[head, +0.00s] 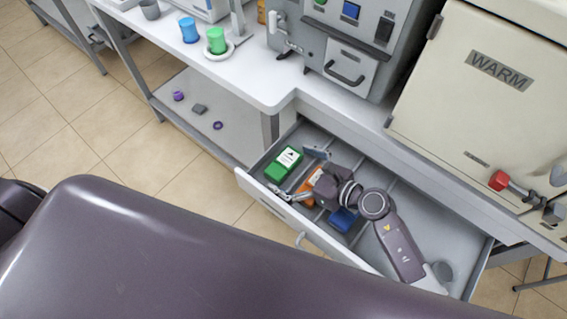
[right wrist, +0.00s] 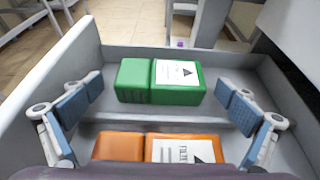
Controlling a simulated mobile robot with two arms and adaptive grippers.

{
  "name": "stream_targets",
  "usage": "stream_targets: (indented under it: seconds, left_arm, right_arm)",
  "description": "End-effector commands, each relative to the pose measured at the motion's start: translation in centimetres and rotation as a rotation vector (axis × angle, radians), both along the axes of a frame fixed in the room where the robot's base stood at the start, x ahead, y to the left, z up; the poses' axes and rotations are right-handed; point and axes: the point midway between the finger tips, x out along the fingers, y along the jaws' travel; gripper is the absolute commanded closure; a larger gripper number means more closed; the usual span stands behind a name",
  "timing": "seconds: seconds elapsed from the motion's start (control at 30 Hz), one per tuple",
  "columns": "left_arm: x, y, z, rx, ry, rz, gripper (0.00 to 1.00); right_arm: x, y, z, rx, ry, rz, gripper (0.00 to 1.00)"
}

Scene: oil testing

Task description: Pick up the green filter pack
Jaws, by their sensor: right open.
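The green filter pack (head: 284,165) lies in the left compartment of the open drawer, a green block with a white label. In the right wrist view the green filter pack (right wrist: 135,82) lies ahead, between the line of the two fingers and near the drawer's far wall. My right gripper (head: 301,174) reaches into the drawer from the right, just beside the pack. Its blue-padded fingers (right wrist: 157,105) are spread wide with nothing held between them. My left gripper is not in view.
An orange pack (right wrist: 120,146) lies in the neighbouring compartment under my right gripper, and a blue pack (head: 343,220) lies in the one beyond. Thin dividers separate the compartments. A grey round container (head: 442,272) sits at the drawer's right end. The counter (head: 262,88) overhangs behind.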

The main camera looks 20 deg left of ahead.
Motion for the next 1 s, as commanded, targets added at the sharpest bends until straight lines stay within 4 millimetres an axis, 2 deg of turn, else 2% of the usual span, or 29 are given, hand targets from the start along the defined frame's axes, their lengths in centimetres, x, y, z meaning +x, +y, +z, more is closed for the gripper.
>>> stream_targets:
  seconds: [0.23, 0.67, 1.0]
  left_arm:
    - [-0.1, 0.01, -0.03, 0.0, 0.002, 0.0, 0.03]
    - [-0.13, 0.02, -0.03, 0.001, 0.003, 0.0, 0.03]
    - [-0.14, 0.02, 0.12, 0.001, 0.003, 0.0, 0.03]
  right_arm:
    - [0.05, 0.09, -0.11, -0.001, -0.001, 0.0, 0.0]
    - [0.04, 0.09, -0.08, -0.001, 0.0, 0.0, 0.47]
    - [0.08, 0.11, 0.4, 0.001, -0.001, 0.0, 0.49]
